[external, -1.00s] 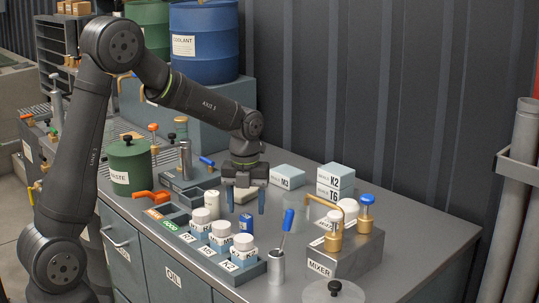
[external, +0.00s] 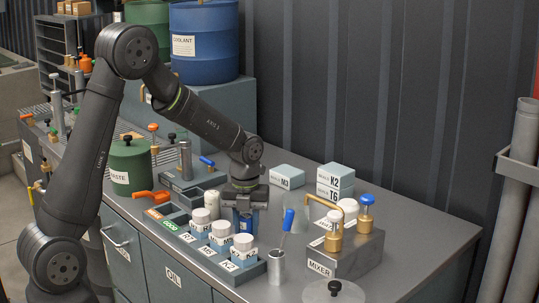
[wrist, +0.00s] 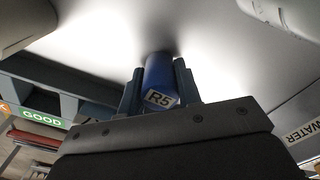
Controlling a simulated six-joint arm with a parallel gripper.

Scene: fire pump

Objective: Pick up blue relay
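The blue relay (wrist: 160,78) is a small blue cylinder with a white label reading R5 in the wrist view. It stands upright on the grey bench top, to the right of the parts tray. My gripper (external: 244,222) points straight down over it. In the wrist view the two dark blue fingers of my gripper (wrist: 158,88) lie close against both sides of the relay, with little or no gap. In the external view the fingers and palm hide most of the relay. I see no clear lift off the bench.
A tray (external: 214,250) of white-capped jars stands close to the left. A metal cup (external: 276,268) with a blue-handled tool is in front. The mixer block (external: 345,258) is to the right. A white cylinder (external: 211,203) stands just left of my gripper. Boxes (external: 287,176) sit behind.

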